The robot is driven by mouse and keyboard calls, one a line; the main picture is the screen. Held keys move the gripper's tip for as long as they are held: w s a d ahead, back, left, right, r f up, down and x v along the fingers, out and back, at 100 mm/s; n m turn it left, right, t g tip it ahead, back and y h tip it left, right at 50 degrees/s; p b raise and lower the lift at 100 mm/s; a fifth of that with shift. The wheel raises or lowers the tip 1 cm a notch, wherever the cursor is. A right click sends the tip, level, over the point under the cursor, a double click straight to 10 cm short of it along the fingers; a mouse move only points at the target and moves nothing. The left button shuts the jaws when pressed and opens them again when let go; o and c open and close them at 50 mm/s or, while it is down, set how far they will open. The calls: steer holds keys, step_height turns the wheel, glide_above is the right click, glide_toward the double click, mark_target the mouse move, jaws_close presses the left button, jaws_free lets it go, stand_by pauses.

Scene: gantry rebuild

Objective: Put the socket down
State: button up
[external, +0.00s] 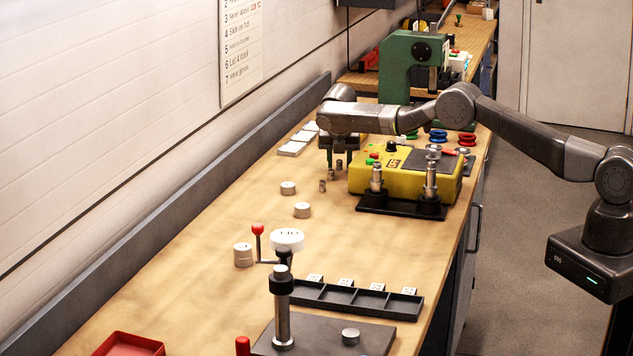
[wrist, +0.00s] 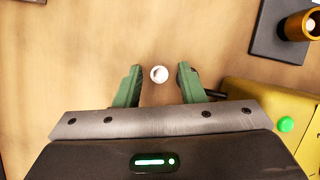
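My gripper (external: 339,165) points down over the wooden bench, left of the yellow box. In the wrist view its two green fingers (wrist: 159,72) stand apart, open. In the external view a small metal cylinder (external: 338,170) shows under the gripper, and another small cylinder (external: 322,186) stands upright on the bench just nearer the camera. I cannot tell which of these is the socket in the wrist view.
The yellow box (external: 362,183) and a black stand with metal posts (external: 402,207) are close on the right. Metal discs (external: 302,210) lie nearer the camera. Pale tiles (external: 292,148) lie behind on the left. A black divided tray (external: 345,301) is in front.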

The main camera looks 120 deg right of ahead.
mark_target(339, 161)
steer(key=b+v, duration=0.2)
steer(key=v, duration=1)
steer(key=shift+r, duration=0.1)
steer(key=p+x, duration=0.2)
steer(key=x, duration=1)
step_height(339, 161, up, 3)
steer(key=shift+r+b, duration=0.1)
steer(key=shift+b, duration=0.25)
steer(key=shift+r, duration=0.3)
